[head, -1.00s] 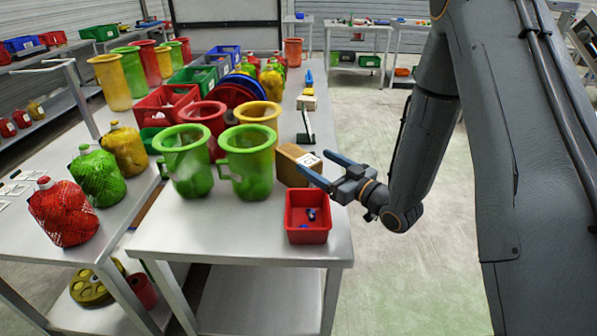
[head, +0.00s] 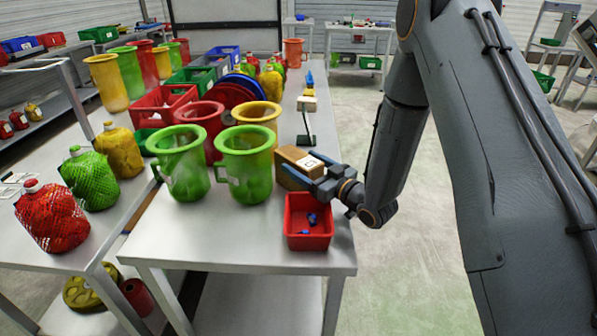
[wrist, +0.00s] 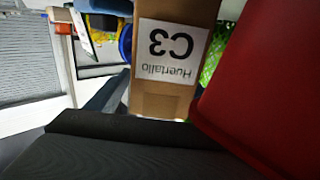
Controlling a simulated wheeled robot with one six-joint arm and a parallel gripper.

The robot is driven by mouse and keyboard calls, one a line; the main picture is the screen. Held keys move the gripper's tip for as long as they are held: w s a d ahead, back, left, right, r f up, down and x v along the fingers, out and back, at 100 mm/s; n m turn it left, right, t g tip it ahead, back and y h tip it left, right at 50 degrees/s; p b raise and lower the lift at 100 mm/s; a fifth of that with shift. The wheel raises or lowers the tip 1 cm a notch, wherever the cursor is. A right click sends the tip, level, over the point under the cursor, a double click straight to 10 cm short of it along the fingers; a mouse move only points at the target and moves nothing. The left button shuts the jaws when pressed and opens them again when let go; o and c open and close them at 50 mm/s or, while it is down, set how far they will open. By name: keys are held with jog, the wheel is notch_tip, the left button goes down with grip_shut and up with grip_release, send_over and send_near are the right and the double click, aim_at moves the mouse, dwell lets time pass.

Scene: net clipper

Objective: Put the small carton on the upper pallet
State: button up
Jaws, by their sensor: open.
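The small carton (head: 289,155) is a brown box on the near table, to the right of the green jugs and behind the red bin. Its label reads "Huertallo C3" in the wrist view, where the carton (wrist: 160,98) fills the upper middle. My gripper (head: 298,161) is open at the carton's near right end, with its blue-grey fingers along either side of it. In the wrist view, dark finger parts show at the lower left and bottom. I cannot tell whether the fingers touch the carton. I cannot make out an upper pallet in either view.
A red bin (head: 308,240) with small blue pieces stands close in front of my gripper; the bin (wrist: 265,85) fills the wrist view's right side. Green jugs (head: 246,165) stand to the left. A small stand (head: 307,132) is behind. Floor to the right is clear.

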jog(key=shift+x, duration=1.25)
grip_shut()
jog(key=shift+r, duration=0.15)
